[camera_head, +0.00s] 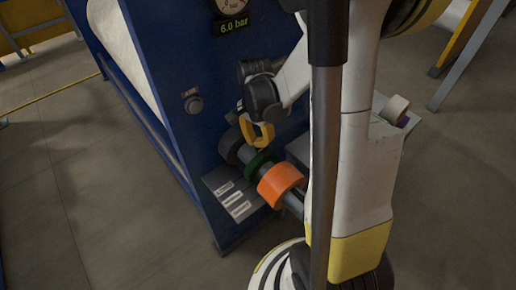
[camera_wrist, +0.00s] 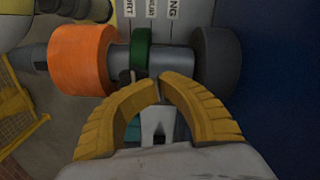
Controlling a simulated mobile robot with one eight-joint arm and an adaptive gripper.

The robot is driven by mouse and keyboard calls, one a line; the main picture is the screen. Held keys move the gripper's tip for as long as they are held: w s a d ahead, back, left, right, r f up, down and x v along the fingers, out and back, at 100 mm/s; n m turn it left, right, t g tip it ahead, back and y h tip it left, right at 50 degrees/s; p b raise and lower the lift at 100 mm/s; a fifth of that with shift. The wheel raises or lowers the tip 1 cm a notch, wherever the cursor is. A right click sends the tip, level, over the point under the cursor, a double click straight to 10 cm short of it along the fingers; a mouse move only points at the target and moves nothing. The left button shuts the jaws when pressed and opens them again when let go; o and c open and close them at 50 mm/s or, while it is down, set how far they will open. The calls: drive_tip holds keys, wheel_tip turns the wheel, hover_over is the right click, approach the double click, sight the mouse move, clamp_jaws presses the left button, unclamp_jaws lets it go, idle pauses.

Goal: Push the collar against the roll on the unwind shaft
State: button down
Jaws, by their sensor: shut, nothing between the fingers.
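The shaft (camera_wrist: 178,60) extends from the blue machine (camera_head: 175,60) and carries three round parts. A narrow green ring (camera_wrist: 141,50), which looks like the collar, sits mid-shaft and also shows in the head view (camera_head: 260,163). A wide orange cylinder (camera_wrist: 80,60) is at the outer end, and it also shows in the head view (camera_head: 280,182). A dark grey cylinder (camera_wrist: 215,62) is on the machine side. Bare shaft shows between the green ring and both cylinders. I cannot tell which cylinder is the roll. My gripper (camera_wrist: 158,88) is shut and empty, its yellow fingertips beside the shaft between the ring and the grey cylinder.
A labelled plate (camera_head: 236,198) lies under the shaft. A small pale roll (camera_head: 396,108) rests at the right. Yellow barriers stand at the edges; the floor left is clear.

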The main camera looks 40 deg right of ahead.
sight(265, 151)
drive_tip(key=shift+s, duration=0.1)
drive_tip(key=shift+s+d, duration=0.1)
drive_tip(key=shift+s, duration=1.85)
drive_tip(key=shift+s, duration=0.15)
drive_tip(key=shift+w+b, duration=0.4)
drive_tip(key=shift+w, duration=0.4)
wheel_tip(265, 151, up, 9)
drive_tip(key=p, duration=0.6)
drive_tip(key=shift+p, duration=0.35)
